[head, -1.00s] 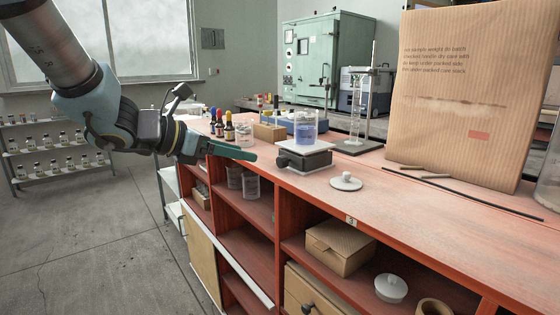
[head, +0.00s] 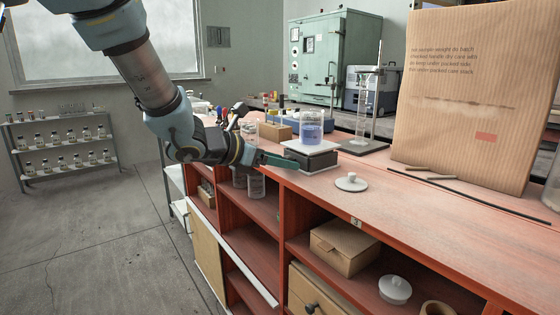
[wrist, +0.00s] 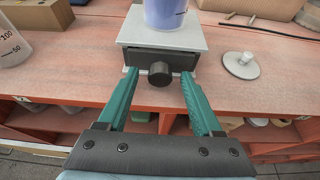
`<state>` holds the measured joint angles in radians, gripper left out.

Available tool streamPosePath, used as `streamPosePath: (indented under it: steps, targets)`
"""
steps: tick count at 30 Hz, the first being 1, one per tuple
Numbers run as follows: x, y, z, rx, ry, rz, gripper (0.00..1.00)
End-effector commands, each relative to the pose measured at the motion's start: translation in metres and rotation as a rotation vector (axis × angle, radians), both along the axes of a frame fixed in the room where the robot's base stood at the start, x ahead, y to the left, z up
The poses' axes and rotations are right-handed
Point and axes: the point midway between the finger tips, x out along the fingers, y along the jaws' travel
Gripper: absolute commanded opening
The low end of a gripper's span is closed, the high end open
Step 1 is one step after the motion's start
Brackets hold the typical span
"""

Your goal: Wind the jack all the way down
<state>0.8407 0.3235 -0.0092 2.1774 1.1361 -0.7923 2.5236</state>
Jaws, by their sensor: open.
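The jack (head: 311,160) stands near the bench's front edge, its pale top plate a little above its dark body. A beaker of blue liquid (head: 312,127) sits on that plate; the wrist view shows only its lower part (wrist: 166,12). The jack's dark round knob (wrist: 159,74) faces my gripper in the wrist view. My gripper (head: 293,164) is open, with green fingers. In the wrist view its fingertips (wrist: 159,76) lie to the left and right of the knob, with gaps on both sides. I cannot tell whether the tips reach as far as the knob.
A white lid with a handle (head: 351,182) lies on the bench right of the jack. A glass beaker (wrist: 12,45) stands left of it in the wrist view. A large cardboard sheet (head: 465,100) stands at the right. Open shelves (head: 250,228) lie below the bench top.

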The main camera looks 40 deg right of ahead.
Motion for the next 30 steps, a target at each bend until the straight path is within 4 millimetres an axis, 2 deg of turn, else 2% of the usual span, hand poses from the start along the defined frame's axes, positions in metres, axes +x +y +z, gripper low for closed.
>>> streamPosePath:
  steps: [3, 21, 30]
  targets:
    - [-0.0001, 0.0001, -0.0001, 0.0, 0.0, 0.0, 0.67]
    - [-0.0001, 0.0005, -0.0001, 0.001, 0.0, 0.0, 0.0]
    - [0.0006, 0.0005, 0.0002, 0.002, 0.019, 0.0, 0.0]
